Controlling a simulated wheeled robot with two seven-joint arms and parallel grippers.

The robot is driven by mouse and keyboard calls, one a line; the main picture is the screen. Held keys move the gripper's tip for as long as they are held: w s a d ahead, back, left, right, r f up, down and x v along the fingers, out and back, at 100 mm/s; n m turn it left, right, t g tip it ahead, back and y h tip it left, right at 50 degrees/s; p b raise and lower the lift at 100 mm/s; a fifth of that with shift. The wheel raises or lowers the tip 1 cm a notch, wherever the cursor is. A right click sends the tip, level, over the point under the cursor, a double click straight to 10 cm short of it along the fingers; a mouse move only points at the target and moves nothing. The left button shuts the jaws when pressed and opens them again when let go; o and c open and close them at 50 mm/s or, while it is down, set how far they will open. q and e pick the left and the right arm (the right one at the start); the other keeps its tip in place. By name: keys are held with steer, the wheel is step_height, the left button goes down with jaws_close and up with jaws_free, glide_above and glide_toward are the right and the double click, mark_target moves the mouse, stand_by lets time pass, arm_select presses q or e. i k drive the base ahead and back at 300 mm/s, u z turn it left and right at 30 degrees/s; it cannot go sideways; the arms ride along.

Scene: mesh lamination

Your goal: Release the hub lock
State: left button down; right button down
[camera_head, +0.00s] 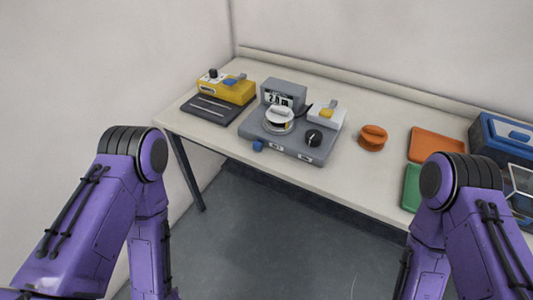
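A grey machine (257,128) stands on the table, with a display block (284,92) at its back. A round white hub-like part (279,115) with a dark band sits in its middle. A blue knob (258,146) is on its front left edge and a black dial (313,137) on its right. A white box with a yellow lever (328,114) stands at its right end. I cannot tell which part is the hub lock. Both my purple arms hang in front of the table, and their grippers are out of view.
An orange round part (373,138), an orange tray (435,146), a green tray (411,190) and a blue box (497,134) are at the right. The table front strip is clear.

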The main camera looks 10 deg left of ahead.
mark_target(258, 145)
steer(key=z, duration=0.65)
steer(key=i, duration=0.65)
steer(key=u, duration=0.1)
